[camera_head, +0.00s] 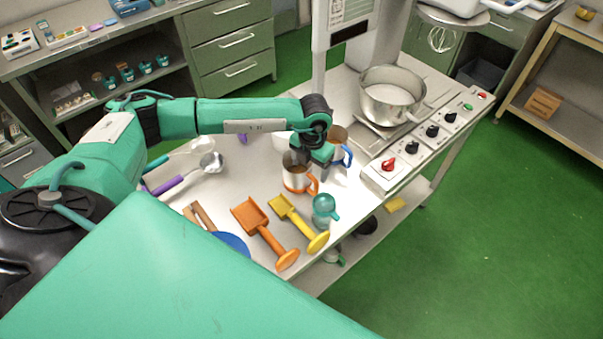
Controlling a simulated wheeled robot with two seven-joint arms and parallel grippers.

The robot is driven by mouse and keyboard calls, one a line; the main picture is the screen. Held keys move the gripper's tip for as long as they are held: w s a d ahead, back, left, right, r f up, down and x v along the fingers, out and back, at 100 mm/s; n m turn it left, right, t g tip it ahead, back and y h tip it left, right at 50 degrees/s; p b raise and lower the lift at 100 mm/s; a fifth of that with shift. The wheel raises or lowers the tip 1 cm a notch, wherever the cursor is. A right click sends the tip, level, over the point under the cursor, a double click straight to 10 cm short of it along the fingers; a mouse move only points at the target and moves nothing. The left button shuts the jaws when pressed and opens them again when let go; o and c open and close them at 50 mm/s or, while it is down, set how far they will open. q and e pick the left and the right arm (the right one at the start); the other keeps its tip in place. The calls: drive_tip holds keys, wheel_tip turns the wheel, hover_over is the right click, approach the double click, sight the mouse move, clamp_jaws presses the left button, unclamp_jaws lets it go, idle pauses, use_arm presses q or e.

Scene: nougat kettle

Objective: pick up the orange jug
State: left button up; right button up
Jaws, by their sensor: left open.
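The orange jug (296,181) is a small metal jug with an orange base band and an orange handle on its right. It stands upright on the metal worktop, near the middle of the head view. My left gripper (309,164) is open and points down at the jug's rim. Its dark jaws hide part of the rim and the jug's mouth. I cannot tell whether they touch the jug. My right gripper is not in view.
A jug with a blue handle (346,155) stands just behind. A teal cup (324,208), a yellow scoop (299,221) and an orange scoop (263,231) lie in front. A metal pot (391,96) sits on the cooker at the right. Ladles (208,163) lie left.

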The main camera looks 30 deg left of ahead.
sight(312, 177)
use_arm(q)
drive_tip(key=shift+f, duration=0.9)
drive_tip(key=shift+s+d+f+p, duration=0.1)
drive_tip(key=shift+f+p, duration=0.25)
drive_tip(key=shift+p, duration=0.25)
drive_tip(key=f+p, duration=0.1)
drive_tip(key=f, duration=0.1)
drive_tip(key=f+p, duration=0.1)
drive_tip(key=f, duration=0.1)
drive_tip(key=shift+s+d+p, duration=0.1)
drive_tip(key=shift+d+p, duration=0.1)
drive_tip(key=shift+p, duration=0.1)
drive_tip(key=shift+f, duration=0.35)
drive_tip(key=shift+c, duration=0.3)
drive_tip(key=c, duration=1.1)
